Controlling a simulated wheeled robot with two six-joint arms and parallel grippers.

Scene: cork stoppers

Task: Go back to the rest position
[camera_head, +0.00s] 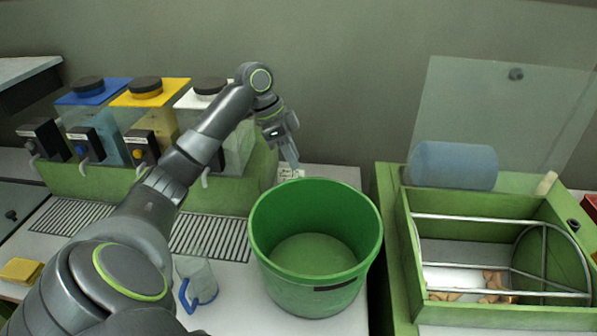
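My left arm comes in from the lower left and reaches over the counter. Its gripper (291,160) points down above the back rim of a green bucket (318,210). The fingers show nearly edge-on, so I cannot tell whether they are open or shut. No held object can be made out. The bucket stands upright and looks empty. My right gripper is not in view.
Dispensers with blue (88,87), yellow (146,88) and white (208,87) tops stand behind my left arm. A clear jug (198,276) with a blue handle is left of the bucket. A green-framed box (408,262) at right holds several cork pieces (495,281).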

